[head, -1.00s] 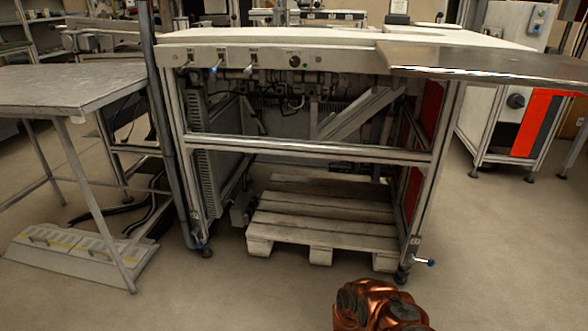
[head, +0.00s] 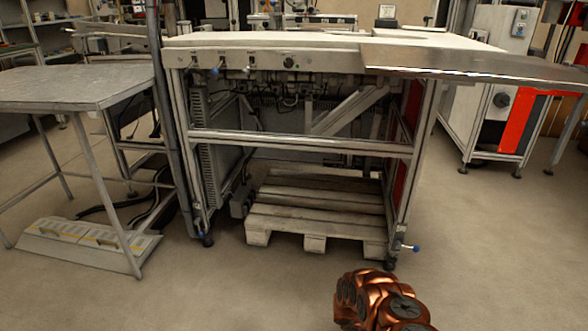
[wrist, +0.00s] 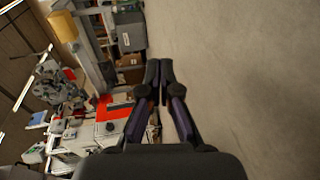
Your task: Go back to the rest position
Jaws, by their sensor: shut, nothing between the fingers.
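My gripper (wrist: 158,72) shows in the wrist view with its two dark fingers together and nothing between them. It points out over bare floor, away from any surface. The wrist view is turned on its side, with the room along the left and the floor on the right. In the head view, a copper-coloured part of my arm (head: 385,302) shows at the bottom edge, in front of the workbench. The gripper itself is not in the head view. No tape reels can be made out in either view.
A framed workbench (head: 300,140) stands ahead, with a metal plate (head: 480,66) jutting out at its right. A wooden pallet (head: 315,222) lies under it. A grey table (head: 75,88) stands at the left. The floor (head: 490,250) at the front right is clear.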

